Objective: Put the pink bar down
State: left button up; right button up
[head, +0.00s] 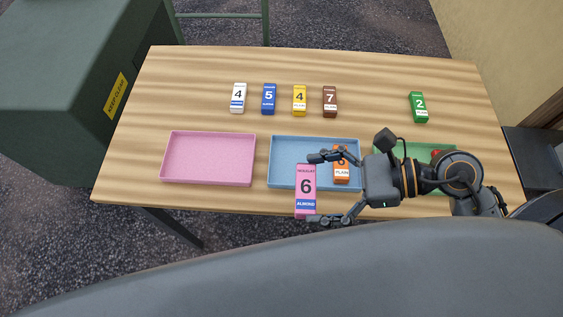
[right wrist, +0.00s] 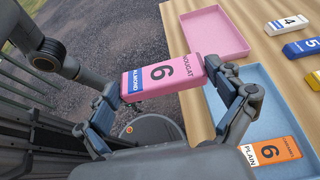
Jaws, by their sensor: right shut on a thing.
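The pink bar (head: 306,186) is marked 6, NOUGAT and ALMOND. My right gripper (head: 317,189) is shut on it, one finger at each end. In the head view the bar overlaps the front left part of the blue tray (head: 290,143). In the right wrist view the pink bar (right wrist: 162,77) is in the air, seen against the ground and table edge. The pink tray (head: 209,134) is empty. The orange bar (head: 341,174), marked 6 PLAIN, lies in the blue tray. My left gripper is not in view.
A green bar (head: 418,107) is at the right. My right arm partly hides the green tray (head: 390,148), where a red thing (head: 437,154) shows.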

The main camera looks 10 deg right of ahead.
jog(key=w+f+b, duration=0.2)
jog(key=w+b, duration=0.1)
jog(key=w+f+b, duration=0.1)
jog(key=b, duration=0.1)
jog(key=shift+w+d, duration=0.25)
jog(key=shift+d, duration=0.05)
jog(key=w+b, duration=0.3)
jog(key=b, duration=0.3)
send_over(297, 159)
jog(key=s, duration=0.2)
jog(key=f, duration=0.5)
jog(key=shift+s+a+f+p, duration=0.1)
jog(key=shift+s+a+p, duration=0.05)
jog(key=shift+a+p, duration=0.2)
jog(key=shift+w+f, duration=0.4)
jog(key=shift+f, duration=0.15)
jog(key=f, duration=0.3)
jog(key=shift+w+f, duration=0.2)
jog(key=shift+f, duration=0.05)
jog(key=shift+f, duration=0.1)
jog(key=shift+f+b, duration=0.6)
